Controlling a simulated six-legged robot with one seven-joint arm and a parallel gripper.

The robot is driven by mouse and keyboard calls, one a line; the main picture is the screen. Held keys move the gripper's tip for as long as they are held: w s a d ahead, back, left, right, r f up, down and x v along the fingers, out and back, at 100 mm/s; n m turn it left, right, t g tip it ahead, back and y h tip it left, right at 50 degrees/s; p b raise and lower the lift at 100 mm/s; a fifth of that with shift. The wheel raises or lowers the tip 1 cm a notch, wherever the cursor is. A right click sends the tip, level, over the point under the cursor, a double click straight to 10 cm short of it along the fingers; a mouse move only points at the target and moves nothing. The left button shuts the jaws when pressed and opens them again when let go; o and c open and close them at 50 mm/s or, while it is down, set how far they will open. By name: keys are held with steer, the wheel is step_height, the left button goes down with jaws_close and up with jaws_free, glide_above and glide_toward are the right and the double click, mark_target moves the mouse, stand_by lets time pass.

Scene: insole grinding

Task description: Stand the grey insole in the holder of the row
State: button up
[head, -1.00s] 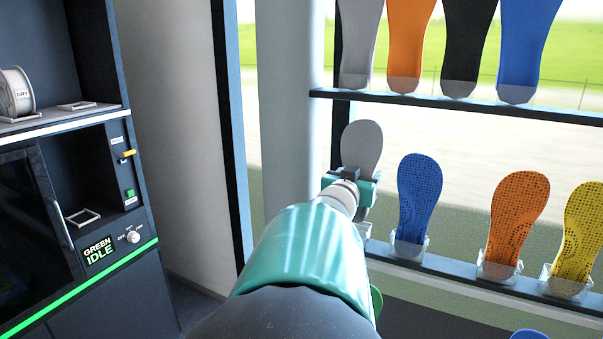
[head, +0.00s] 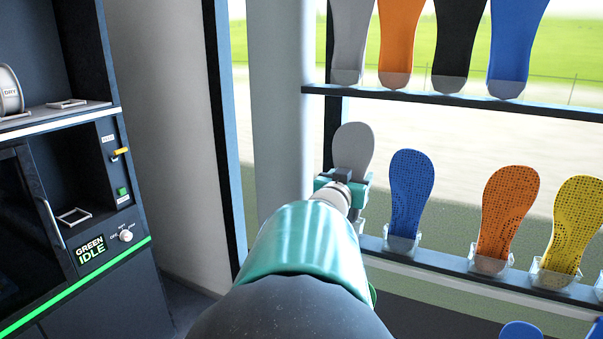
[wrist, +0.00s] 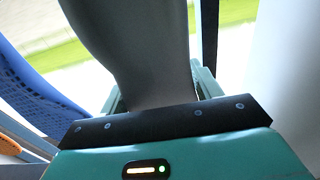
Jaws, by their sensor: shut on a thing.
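The grey insole (head: 354,146) stands upright at the left end of the lower row, in front of the window. My gripper (head: 343,184) is shut on its lower part. In the wrist view the grey insole (wrist: 135,50) rises between the teal jaws (wrist: 158,92). The lower shelf (head: 430,263) carries the row. The holder at its left end is mostly hidden behind my gripper and arm. I cannot tell whether the insole's bottom end sits inside that holder.
A blue insole (head: 410,190) stands close to the right, with an orange one (head: 508,205) and a yellow one (head: 575,220) beyond. The upper shelf (head: 450,103) holds several more insoles. A pale column (head: 279,110) is at left. A dark machine (head: 80,190) reads GREEN IDLE.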

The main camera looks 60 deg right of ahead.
steer(key=shift+f, duration=1.9)
stand_by(0.6)
steer(key=o, duration=1.1)
steer(key=shift+c, duration=0.2)
